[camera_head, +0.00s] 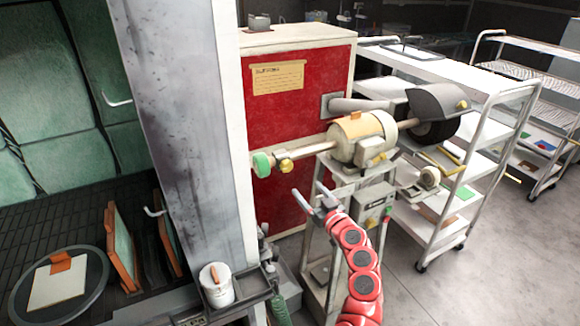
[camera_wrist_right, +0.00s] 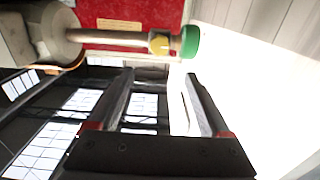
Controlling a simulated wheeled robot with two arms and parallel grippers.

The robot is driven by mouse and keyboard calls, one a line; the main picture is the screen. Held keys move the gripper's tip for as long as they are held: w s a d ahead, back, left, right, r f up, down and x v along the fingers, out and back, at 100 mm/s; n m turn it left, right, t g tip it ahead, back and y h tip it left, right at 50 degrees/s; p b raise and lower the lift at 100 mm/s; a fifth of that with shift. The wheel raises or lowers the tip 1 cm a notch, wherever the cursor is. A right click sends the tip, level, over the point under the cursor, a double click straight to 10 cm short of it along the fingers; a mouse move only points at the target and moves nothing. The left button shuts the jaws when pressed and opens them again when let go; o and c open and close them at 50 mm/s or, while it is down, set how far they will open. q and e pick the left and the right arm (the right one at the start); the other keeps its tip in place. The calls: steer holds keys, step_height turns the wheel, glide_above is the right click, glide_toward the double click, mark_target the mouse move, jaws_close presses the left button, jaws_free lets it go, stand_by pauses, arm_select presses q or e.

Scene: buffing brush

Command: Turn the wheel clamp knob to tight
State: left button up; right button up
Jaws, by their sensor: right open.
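A buffing machine (camera_head: 357,138) with a cream motor stands on a grey pedestal. Its left shaft (camera_head: 318,149) carries a yellow knob (camera_head: 285,165) and ends in a green round piece (camera_head: 262,164). In the right wrist view the yellow knob (camera_wrist_right: 160,44) and green piece (camera_wrist_right: 190,41) lie beyond the fingertips. Another yellow knob (camera_head: 462,104) sits on the guard at the right. I cannot tell which is the clamp knob. My right gripper (camera_head: 308,190) is open and empty, below and apart from the left shaft; its fingers also show in the wrist view (camera_wrist_right: 158,75). My left gripper is out of view.
A red cabinet (camera_head: 290,112) stands behind the shaft. A grey-white pillar (camera_head: 190,130) is at the left, with a white pot (camera_head: 217,287) on a ledge. A white shelf cart (camera_head: 490,100) stands right of the machine. Floor at the lower right is clear.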

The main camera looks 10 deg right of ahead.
glide_toward(288, 167)
steer(key=w, duration=0.3)
steer(key=w+a+b, duration=0.1)
steer(key=w, duration=0.1)
steer(key=w+a+b, duration=0.1)
steer(key=w+b, duration=0.1)
steer(key=shift+a+f, duration=0.2)
steer(key=shift+a, duration=0.05)
steer(key=shift+w, duration=0.25)
steer(key=shift+w+r+b, duration=0.25)
steer(key=shift+w+b, duration=0.15)
steer(key=shift+c, duration=0.3)
jaws_close()
